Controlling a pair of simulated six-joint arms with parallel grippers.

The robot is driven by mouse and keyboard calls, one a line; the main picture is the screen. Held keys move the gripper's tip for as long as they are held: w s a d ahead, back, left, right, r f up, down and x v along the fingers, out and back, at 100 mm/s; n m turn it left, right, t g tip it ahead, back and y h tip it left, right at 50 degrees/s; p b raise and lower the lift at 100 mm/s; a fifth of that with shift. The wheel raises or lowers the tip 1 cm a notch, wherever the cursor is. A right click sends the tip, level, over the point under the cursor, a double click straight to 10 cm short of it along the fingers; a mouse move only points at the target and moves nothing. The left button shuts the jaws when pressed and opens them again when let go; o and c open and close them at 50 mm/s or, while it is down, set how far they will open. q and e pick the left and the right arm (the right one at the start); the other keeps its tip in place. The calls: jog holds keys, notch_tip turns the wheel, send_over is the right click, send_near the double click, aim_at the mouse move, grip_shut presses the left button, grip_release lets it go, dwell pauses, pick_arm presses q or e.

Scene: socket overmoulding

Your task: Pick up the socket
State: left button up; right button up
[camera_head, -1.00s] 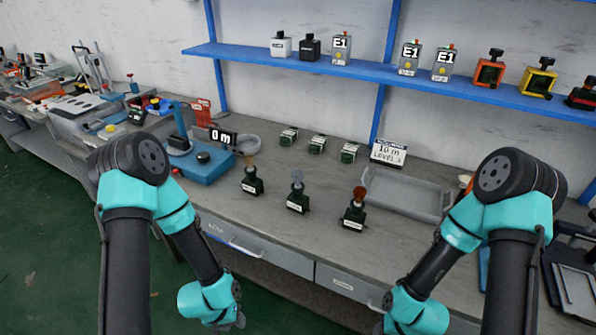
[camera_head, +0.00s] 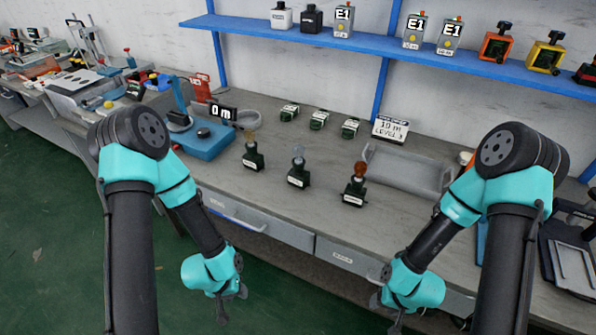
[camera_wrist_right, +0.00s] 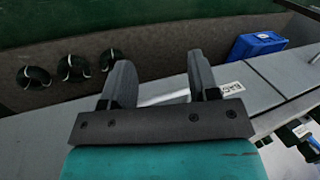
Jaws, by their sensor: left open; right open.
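Several small green-and-black pieces stand on the grey bench (camera_head: 420,222); I cannot tell which is the socket. A front row has three dark holders with labels: one with a yellowish top (camera_head: 253,156), one with a grey top (camera_head: 298,171), one with a brown-red top (camera_head: 355,186). Behind them sit three low green-and-white blocks, at left (camera_head: 289,111), middle (camera_head: 319,120) and right (camera_head: 350,128). My left gripper (camera_head: 230,308) and right gripper (camera_head: 384,310) are open and empty, low in front of the bench drawers. The right wrist view shows the right fingers (camera_wrist_right: 162,82) apart with nothing between.
A grey tray (camera_head: 407,170) and a "10 m LEVEL" sign (camera_head: 391,127) stand at right on the bench. A blue device (camera_head: 203,140) with a "0 m" display is at left. A blue shelf (camera_head: 370,42) above holds several boxes. The right wrist view shows a blue box (camera_wrist_right: 256,46).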

jog(key=o, duration=0.8)
